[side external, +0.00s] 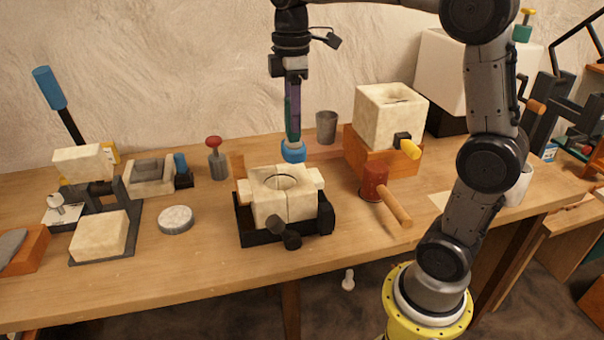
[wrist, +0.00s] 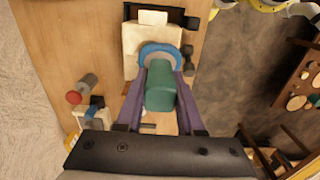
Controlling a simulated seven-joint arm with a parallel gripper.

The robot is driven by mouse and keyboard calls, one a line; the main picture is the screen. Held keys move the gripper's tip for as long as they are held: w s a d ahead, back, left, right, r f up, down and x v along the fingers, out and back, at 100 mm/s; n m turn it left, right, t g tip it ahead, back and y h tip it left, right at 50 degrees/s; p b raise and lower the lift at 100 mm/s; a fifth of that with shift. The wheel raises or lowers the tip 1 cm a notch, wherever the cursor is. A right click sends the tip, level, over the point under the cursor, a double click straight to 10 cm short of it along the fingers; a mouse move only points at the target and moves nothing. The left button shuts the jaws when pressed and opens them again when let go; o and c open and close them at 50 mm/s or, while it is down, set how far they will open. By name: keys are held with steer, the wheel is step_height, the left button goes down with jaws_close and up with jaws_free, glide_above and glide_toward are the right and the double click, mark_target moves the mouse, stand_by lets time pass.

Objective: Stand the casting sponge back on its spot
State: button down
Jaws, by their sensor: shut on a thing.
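The casting sponge has a blue rounded head (side external: 293,151) and a green handle (wrist: 160,90). My gripper (side external: 292,132) points down with its purple fingers shut on the handle, one on each side in the wrist view (wrist: 160,80). The blue head hangs at the lower end, close above the back of the pale plaster mould (side external: 268,205); whether they touch is unclear. The mould has a round opening on top and sits in a black frame (side external: 262,238). In the wrist view the sponge hides part of the mould (wrist: 148,38). I cannot make out the sponge's spot.
A grey cup (side external: 326,127) stands behind the mould. A red mallet (side external: 375,182) and a plaster block (side external: 390,115) on an orange base are to the right. A red-knobbed tool (side external: 215,160) and a round pale disc (side external: 175,220) are to the left. The front bench strip is mostly clear.

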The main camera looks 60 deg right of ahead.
steer(key=shift+r, duration=0.55)
step_height(320, 180, up, 4)
steer(key=shift+r, duration=0.1)
steer(key=s+d+m, duration=0.2)
steer(key=s+m, duration=1.2)
steer(key=s, duration=0.2)
step_height(320, 180, down, 16)
steer(key=shift+f+m, duration=0.25)
steer(key=shift+m, duration=0.05)
steer(key=shift+f, duration=0.15)
steer(key=shift+f, duration=2.85)
steer(key=shift+f, duration=1)
